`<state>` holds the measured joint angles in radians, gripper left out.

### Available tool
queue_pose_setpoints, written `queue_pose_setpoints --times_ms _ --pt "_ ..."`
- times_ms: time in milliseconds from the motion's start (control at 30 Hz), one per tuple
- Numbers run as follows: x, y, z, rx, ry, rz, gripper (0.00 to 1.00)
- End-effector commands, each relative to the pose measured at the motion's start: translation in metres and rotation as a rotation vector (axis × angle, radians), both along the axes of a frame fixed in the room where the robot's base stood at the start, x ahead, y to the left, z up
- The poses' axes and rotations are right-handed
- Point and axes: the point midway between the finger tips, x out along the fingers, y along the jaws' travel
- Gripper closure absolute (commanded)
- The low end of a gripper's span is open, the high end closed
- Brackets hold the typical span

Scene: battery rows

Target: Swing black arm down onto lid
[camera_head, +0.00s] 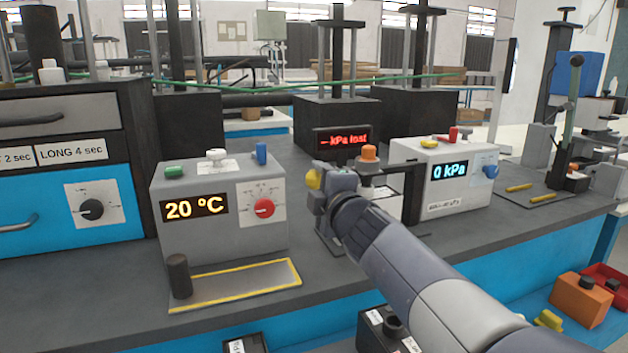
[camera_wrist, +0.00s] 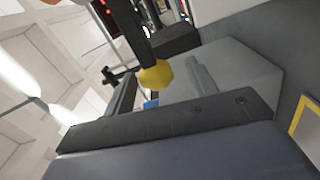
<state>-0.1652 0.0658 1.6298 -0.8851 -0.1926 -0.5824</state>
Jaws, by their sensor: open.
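My gripper (camera_head: 322,196) is at mid-bench, beside a yellow knob (camera_head: 313,180). The knob also shows in the wrist view (camera_wrist: 156,75), at the end of a black bar (camera_wrist: 130,28), apparently the black arm. My gripper is open; its dark jaw part fills the lower wrist view. I cannot tell whether it touches the knob. Behind my wrist stands a device with an orange knob (camera_head: 368,153) on a dark crosspiece (camera_head: 388,168) and a pale body (camera_head: 388,203). My arm hides much of it, and I cannot make out the lid for sure.
A grey "20 °C" box (camera_head: 215,225) stands left, with a yellow-edged plate (camera_head: 240,284) before it. A white "0 kPa" box (camera_head: 450,185) stands right. A red "kPa lost" display (camera_head: 343,140) is behind. A lever stand (camera_head: 570,110) is far right.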

Motion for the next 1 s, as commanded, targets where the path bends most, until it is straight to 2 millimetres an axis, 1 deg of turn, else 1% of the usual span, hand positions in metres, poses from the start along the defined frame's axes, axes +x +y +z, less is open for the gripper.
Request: queue_pose_setpoints --times_ms 33,200,400,600,867,1000 --pt "-0.01 -0.004 0.003 0.001 -0.002 -0.001 0.45" --pt "-0.039 -0.014 0.002 0.0 0.0 -0.003 0.45" --pt "-0.062 -0.021 0.001 -0.001 0.002 -0.003 0.45" --pt "-0.07 -0.024 -0.001 0.0 0.003 -0.003 0.45" --pt "-0.071 -0.024 -0.001 0.0 0.003 -0.003 0.45" --pt "-0.068 -0.023 -0.002 0.0 0.003 -0.002 0.45"
